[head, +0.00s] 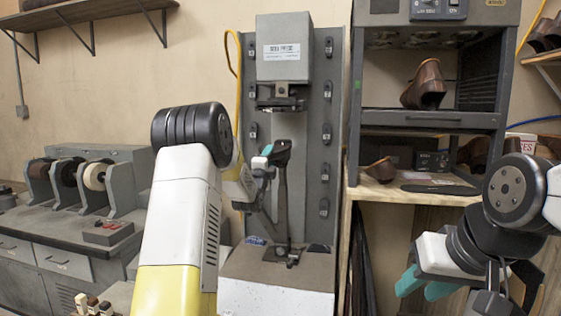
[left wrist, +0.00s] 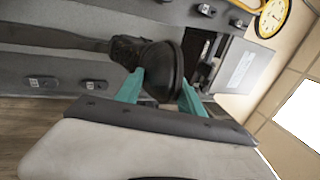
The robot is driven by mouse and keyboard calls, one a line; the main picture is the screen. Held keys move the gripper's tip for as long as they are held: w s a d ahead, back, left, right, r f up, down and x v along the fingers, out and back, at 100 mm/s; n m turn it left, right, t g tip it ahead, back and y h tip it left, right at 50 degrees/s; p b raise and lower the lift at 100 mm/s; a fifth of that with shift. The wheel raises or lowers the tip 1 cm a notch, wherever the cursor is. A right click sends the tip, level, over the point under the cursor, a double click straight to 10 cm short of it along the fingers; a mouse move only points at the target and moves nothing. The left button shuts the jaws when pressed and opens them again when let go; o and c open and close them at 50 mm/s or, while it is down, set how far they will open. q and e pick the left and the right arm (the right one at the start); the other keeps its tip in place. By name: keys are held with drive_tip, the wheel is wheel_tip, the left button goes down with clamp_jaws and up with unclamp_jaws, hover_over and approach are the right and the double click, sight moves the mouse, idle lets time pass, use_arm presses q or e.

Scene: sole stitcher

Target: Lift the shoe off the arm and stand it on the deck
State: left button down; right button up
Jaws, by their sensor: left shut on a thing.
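A dark shoe (left wrist: 161,72) sits between the two teal fingers of my left gripper (left wrist: 158,92) in the left wrist view, its sole edge showing. My left gripper is shut on it. In the head view the shoe (head: 280,151) is a small dark shape at the top of the stitcher's arm (head: 283,205), beside my left gripper (head: 264,158). The arm also shows in the left wrist view (left wrist: 50,38), running up to the shoe; I cannot tell whether they touch. My right gripper (head: 424,284) is open and empty at the lower right.
The stitcher head (head: 283,95) hangs close above the shoe.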

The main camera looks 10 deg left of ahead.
use_arm(q)
drive_tip(key=shift+r, duration=0.6)
drive_tip(key=shift+d+r, duration=0.1)
drive_tip(key=shift+r, duration=0.85)
drive_tip(key=shift+w+f, duration=0.2)
drive_tip(key=shift+s, duration=0.1)
drive_tip(key=s, duration=1.7)
drive_tip(key=shift+a, duration=0.35)
idle(0.8)
